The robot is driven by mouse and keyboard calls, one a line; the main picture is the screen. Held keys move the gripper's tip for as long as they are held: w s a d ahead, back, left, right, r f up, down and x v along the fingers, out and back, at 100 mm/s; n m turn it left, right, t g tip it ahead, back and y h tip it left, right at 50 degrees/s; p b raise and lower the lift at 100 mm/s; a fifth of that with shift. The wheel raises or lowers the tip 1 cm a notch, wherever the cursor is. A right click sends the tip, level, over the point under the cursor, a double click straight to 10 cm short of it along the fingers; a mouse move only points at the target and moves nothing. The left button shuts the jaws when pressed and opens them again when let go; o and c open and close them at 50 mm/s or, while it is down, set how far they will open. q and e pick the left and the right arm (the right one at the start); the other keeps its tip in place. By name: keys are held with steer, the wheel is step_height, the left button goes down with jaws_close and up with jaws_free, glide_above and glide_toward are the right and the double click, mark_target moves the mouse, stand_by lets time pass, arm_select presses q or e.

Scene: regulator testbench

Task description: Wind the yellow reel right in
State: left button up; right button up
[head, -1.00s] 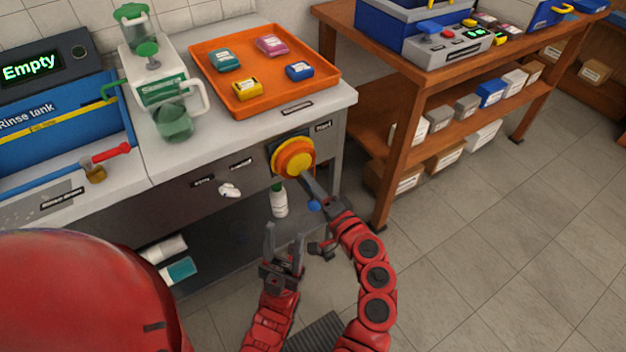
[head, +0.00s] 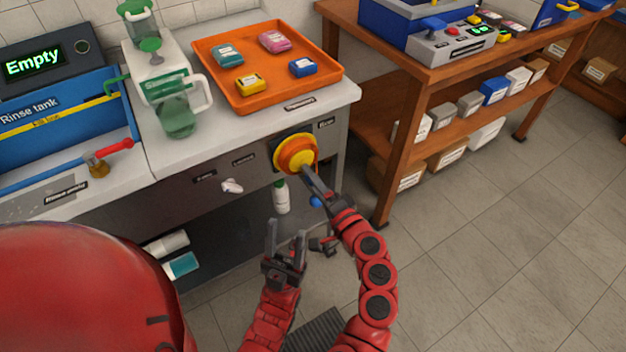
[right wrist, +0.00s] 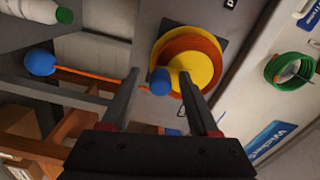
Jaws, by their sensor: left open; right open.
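The yellow reel (head: 303,160), with an orange ring around its middle, is mounted on the grey bench front below the tray. It also shows in the right wrist view (right wrist: 207,56). A blue knob (right wrist: 160,82) shows in front of the reel, between my right fingers in the picture; I cannot tell whether they touch it. An orange cord (right wrist: 90,77) runs to a blue ball (right wrist: 40,62), which hangs below the reel in the head view (head: 316,201). My right gripper (head: 307,174) is open at the reel's face. My left gripper (head: 286,233) is open and empty, lower down.
A white bottle (head: 281,197) stands below the reel. A small white handle (head: 232,186) is on the bench front to its left. An orange tray (head: 290,100) with small boxes sits above. A wooden shelf (head: 392,160) stands to the right; the floor before it is clear.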

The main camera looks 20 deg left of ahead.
steer(key=v, duration=1.7)
steer(key=shift+s+d, duration=0.15)
